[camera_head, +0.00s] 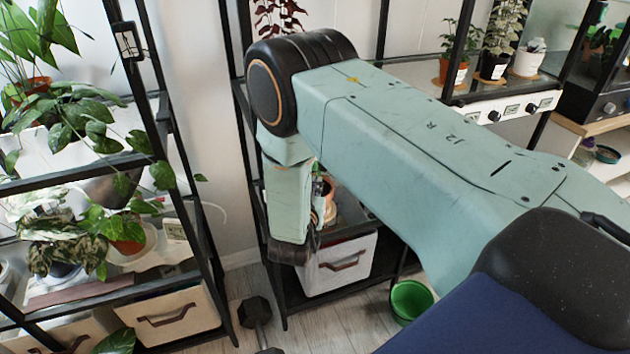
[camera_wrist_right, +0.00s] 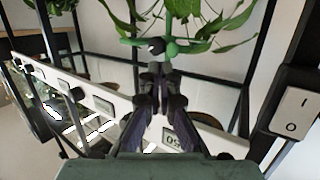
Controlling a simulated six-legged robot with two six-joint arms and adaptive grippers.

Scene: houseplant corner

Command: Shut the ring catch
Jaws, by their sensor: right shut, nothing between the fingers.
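A green ring catch (camera_wrist_right: 180,47) shows at the top middle of the right wrist view, in front of the leaves. It looks like a thin green bar with a small dark round part at its middle; whether it is open or shut I cannot tell. My right gripper (camera_wrist_right: 160,72) is shut and empty, its fingertips close below the catch in the picture. Whether they touch it is unclear. In the head view my right arm's lower links hang in front of the middle rack, and its fingers cannot be made out. My left gripper is not in view.
In the right wrist view, a white rail (camera_wrist_right: 98,98) with labels crosses behind my fingers, and a switch box (camera_wrist_right: 294,108) stands at right. In the head view, a plant rack (camera_head: 180,150) is at left, with a dumbbell (camera_head: 256,312) and green pot (camera_head: 410,300) low down.

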